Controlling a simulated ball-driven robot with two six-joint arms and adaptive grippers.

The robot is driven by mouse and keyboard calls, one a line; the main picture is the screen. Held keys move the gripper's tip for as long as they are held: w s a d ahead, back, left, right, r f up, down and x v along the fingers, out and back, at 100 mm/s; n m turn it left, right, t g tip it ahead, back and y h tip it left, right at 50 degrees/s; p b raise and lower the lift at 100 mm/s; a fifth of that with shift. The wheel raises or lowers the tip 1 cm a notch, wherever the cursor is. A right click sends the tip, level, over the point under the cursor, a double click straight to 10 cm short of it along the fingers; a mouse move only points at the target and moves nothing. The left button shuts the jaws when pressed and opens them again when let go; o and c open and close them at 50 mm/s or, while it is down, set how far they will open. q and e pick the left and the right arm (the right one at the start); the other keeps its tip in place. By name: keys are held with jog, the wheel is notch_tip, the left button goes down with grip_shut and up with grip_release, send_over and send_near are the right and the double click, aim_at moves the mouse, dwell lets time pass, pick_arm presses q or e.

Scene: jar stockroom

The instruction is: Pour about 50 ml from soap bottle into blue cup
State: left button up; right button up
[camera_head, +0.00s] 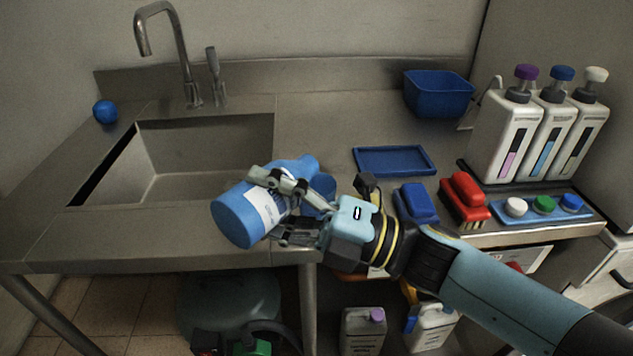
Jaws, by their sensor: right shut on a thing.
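The soap bottle (236,217), blue with a white label, is held in front of the sink's right side. It is tilted, its base toward the lower left and its neck toward the upper right. My right gripper (270,206) is shut on its body, with one finger on each side. A blue cup (323,187) shows just right of the bottle, partly hidden behind the bottle and my gripper. The bottle's neck overlaps the cup's top left in the picture; I cannot tell whether they touch. No liquid stream is visible. My left gripper is not in view.
The sink (200,160) with its faucet (165,40) lies at the left. A blue tray (394,160), a blue bin (438,92), blue and red brushes (464,199) and several white dispensers (505,130) stand at the right.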

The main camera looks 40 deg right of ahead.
jog(key=shift+m+t, duration=0.3)
jog(key=shift+m, duration=0.1)
dwell(0.9)
jog(key=f+n+g+b, duration=0.1)
jog(key=n, duration=0.1)
jog(key=f+n+b, duration=0.1)
jog(key=n, duration=0.1)
jog(key=shift+s+a+f+g, duration=0.1)
jog(key=shift+a+f+g, duration=0.1)
jog(key=shift+g, duration=0.2)
jog(key=shift+a+f+n, duration=0.15)
jog(key=shift+n, duration=0.15)
jog(key=shift+f+n+g+h, duration=0.3)
jog(key=shift+f+n+g, duration=0.1)
jog(key=shift+n, duration=0.2)
jog(key=shift+p, duration=0.3)
